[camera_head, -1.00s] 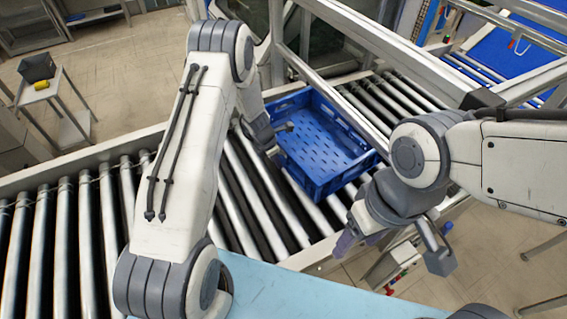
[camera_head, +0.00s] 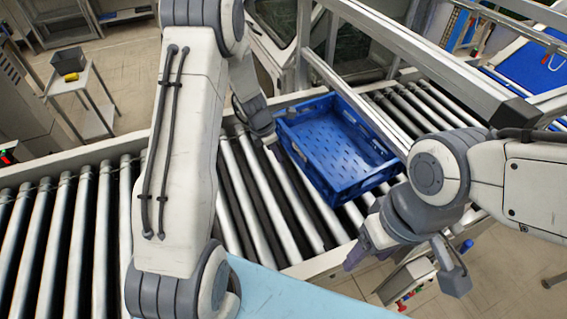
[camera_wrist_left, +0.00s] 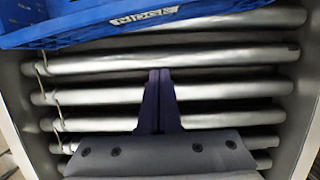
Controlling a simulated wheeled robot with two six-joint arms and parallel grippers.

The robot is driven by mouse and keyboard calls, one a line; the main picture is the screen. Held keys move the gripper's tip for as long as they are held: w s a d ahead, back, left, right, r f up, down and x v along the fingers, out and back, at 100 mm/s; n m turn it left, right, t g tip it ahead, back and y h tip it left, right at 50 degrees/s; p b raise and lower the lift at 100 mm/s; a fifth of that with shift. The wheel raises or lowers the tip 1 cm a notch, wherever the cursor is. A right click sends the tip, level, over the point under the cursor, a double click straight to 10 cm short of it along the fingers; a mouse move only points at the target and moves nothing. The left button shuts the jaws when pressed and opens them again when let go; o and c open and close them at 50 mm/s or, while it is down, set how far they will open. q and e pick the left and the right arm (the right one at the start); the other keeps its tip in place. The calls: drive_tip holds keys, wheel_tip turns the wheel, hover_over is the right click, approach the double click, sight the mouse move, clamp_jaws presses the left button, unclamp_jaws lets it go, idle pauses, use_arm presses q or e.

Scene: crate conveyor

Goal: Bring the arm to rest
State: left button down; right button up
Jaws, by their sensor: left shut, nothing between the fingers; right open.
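My left arm reaches up the left-middle of the head view and bends down beside the blue crate. My left gripper (camera_head: 268,138) is at the crate's left edge in that view, partly hidden by its own wrist. In the left wrist view its dark fingers (camera_wrist_left: 158,82) are together and empty over bare rollers, apart from the crate. My right gripper (camera_head: 362,250) is open and low, right of the conveyor's near edge, with its fingers partly hidden by the wrist.
The empty blue crate (camera_head: 335,150) rests on the roller conveyor (camera_head: 95,220); its side shows in the left wrist view (camera_wrist_left: 100,22). A metal frame beam (camera_head: 400,45) crosses above the conveyor. A pale blue surface (camera_head: 290,295) lies in front. A small side table (camera_head: 75,95) stands far left.

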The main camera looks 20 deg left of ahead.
use_arm(q)
drive_tip(key=s+d+r+m+g+b, duration=0.1)
drive_tip(key=s+d+r+m+b, duration=0.1)
drive_tip(key=s+d+r+m, duration=0.5)
drive_tip(key=s+d+r+m+g+b, duration=0.1)
drive_tip(key=s+d+r+m, duration=0.3)
drive_tip(key=d+m, duration=0.55)
drive_tip(key=s+d+r+m+y+b, duration=0.1)
drive_tip(key=s+m+b, duration=0.2)
drive_tip(key=s+m, duration=1.4)
drive_tip(key=shift+s+d, duration=0.3)
drive_tip(key=shift+s, duration=0.95)
drive_tip(key=shift+m, duration=0.25)
